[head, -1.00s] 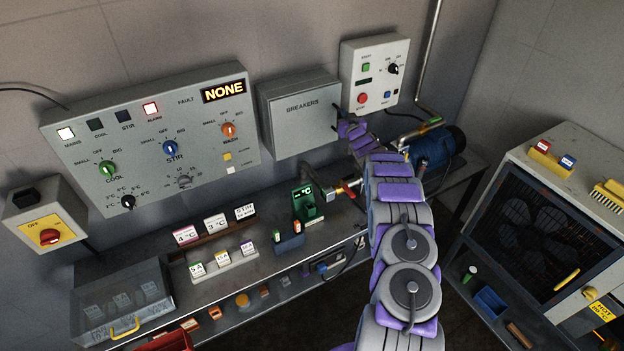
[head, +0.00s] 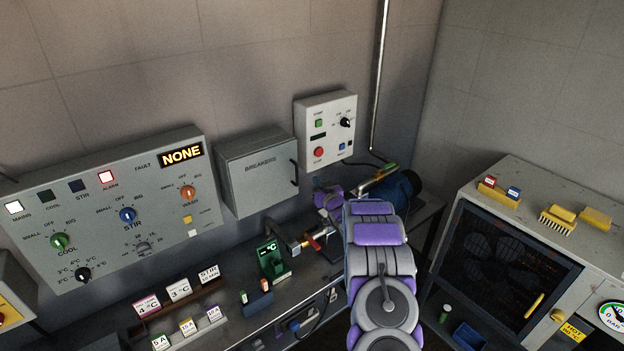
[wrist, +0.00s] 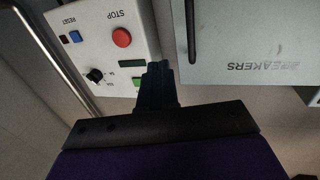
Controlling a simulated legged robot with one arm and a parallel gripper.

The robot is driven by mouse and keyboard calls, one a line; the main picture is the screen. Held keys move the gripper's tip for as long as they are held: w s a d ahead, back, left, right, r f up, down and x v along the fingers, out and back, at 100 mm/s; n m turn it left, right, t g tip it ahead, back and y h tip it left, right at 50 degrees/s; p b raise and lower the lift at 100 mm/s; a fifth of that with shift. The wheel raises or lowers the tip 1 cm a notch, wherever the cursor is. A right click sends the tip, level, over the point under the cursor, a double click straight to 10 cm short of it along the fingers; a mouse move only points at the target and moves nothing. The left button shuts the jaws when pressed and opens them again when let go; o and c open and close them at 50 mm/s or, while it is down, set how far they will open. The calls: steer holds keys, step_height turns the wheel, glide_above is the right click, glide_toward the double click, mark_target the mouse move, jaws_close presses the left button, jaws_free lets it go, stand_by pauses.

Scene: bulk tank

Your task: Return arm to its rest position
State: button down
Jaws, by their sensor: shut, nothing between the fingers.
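My arm (head: 380,262), grey and purple, reaches forward from the bottom of the head view. Its far end, with a purple part (head: 328,198), shows only partly, below and right of the breakers box (head: 257,172). The fingers are not clear there. In the wrist view, which is upside down, my gripper (wrist: 158,72) is shut, with its dark fingers together and nothing between them. The fingers appear over the gap between the control box (wrist: 105,40) with the red stop button and the breakers box (wrist: 250,40). I see no contact with either.
The breakers door is shut, its black handle (head: 294,173) clear of my arm. A motor (head: 400,192) and pipework (head: 312,240) lie close by my arm. The large control panel (head: 110,215) is left. A cabinet (head: 590,270) with brushes stands right.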

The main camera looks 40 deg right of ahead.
steer(key=s, duration=0.3)
steer(key=shift+d+f, duration=0.15)
steer(key=shift+d, duration=0.2)
steer(key=shift+a, duration=0.1)
steer(key=s+a+r+g+b, duration=0.2)
steer(key=s+a+r+g, duration=0.25)
steer(key=s+a, duration=0.4)
steer(key=s+a+r+g+b, duration=0.1)
steer(key=s+a+r+g, duration=0.35)
steer(key=a, duration=0.75)
steer(key=s+a+g+y+b, duration=0.1)
steer(key=s+a+g, duration=0.2)
steer(key=s+a, duration=0.4)
steer(key=s+a+f+n+g+y+b, duration=0.1)
steer(key=s+a+g, duration=0.3)
steer(key=s, duration=1.6)
steer(key=s+a+f+n+g+y+b, duration=0.1)
steer(key=s+a+g, duration=0.2)
steer(key=s+a, duration=0.8)
steer(key=s, duration=0.3)
steer(key=shift+s+f+y, duration=0.15)
steer(key=shift+f+y, duration=0.1)
steer(key=shift+y, duration=0.15)
